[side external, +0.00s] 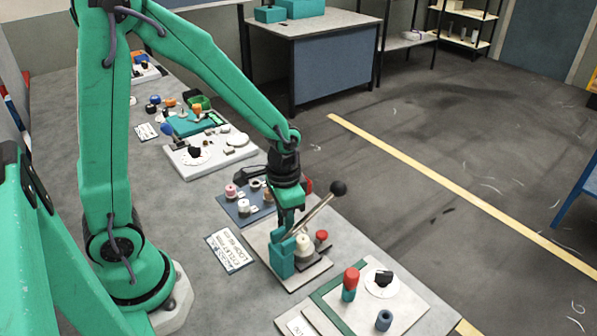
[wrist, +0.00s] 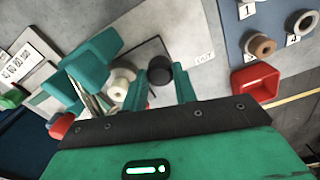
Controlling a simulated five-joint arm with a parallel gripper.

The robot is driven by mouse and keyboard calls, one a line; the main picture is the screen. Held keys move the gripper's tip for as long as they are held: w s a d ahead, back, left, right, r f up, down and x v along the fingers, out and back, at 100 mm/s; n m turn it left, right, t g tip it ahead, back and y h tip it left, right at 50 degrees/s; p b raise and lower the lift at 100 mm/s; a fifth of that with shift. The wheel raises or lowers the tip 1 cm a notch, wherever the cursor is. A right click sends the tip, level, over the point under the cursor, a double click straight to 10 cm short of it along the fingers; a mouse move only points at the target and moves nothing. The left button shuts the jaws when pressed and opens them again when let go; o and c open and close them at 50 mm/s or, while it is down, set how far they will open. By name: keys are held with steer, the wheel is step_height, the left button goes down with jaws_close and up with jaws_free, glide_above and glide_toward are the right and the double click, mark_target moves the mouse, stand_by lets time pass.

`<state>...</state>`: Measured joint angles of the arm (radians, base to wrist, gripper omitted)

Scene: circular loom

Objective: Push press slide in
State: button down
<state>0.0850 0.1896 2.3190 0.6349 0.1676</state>
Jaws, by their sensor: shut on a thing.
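The press (side external: 282,258) is a teal block on a pale base plate (side external: 300,277), with a metal lever (side external: 312,212) slanting up to a black ball. In the wrist view the teal block (wrist: 95,58) is left of my fingers. A cream spool (side external: 303,246) stands beside the block; it also shows in the wrist view (wrist: 121,84). My gripper (side external: 287,222) points down over the press, close to the lever. In the wrist view my fingers (wrist: 160,82) are around a black round knob (wrist: 160,72). The slide itself cannot be made out clearly.
A red knob (side external: 322,236) stands beside the spool. A blue board (side external: 240,212) with small spools lies behind the press, and a red bin (wrist: 256,82) is near it. A board with a red-and-teal peg (side external: 350,283) lies in front. A label card (side external: 230,250) lies left.

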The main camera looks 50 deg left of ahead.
steer(key=shift+d, duration=0.25)
steer(key=c, duration=1.1)
jaws_free()
steer(key=shift+r, duration=0.15)
steer(key=shift+r, duration=3.8)
